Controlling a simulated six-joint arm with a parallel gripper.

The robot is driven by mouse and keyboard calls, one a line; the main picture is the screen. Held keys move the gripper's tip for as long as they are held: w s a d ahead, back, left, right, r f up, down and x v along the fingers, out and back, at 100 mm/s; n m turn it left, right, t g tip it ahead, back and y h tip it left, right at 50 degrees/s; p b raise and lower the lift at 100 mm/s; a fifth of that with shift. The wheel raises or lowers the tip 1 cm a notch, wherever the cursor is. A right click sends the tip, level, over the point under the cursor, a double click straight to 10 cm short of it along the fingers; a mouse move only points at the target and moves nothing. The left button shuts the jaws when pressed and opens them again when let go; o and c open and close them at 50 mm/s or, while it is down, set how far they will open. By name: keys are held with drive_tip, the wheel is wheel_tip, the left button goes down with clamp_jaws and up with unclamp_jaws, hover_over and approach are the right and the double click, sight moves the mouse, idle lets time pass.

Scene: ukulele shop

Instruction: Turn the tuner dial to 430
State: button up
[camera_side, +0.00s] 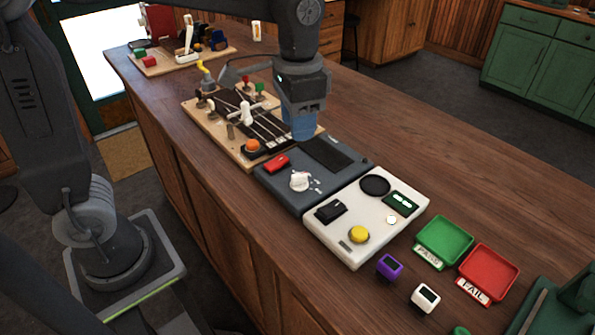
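A dark grey box (275,196) on the wooden counter carries a white dial (299,181) with small white marks at its right; the marks are too small to read, so I cannot tell the dial's setting. A red switch (276,163) and a black panel (327,154) are also on this box. My gripper (301,130) points down above the far end of the box, near the board behind it, apart from the dial. Blue shows at its lower end; I cannot tell whether this is its fingers or something held, nor whether it is open.
A white box (350,249) with a yellow button (359,234) and a small green display (400,201) adjoins the grey box. A fretboard panel (219,130) with levers lies behind. Green (447,236) and red (492,268) trays and small purple (389,267) and white (425,298) devices stand right.

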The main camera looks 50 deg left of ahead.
sight(298, 174)
wheel_tip(298, 174, down, 12)
drive_tip(key=shift+r, duration=0.15)
idle(0.3)
clamp_jaws()
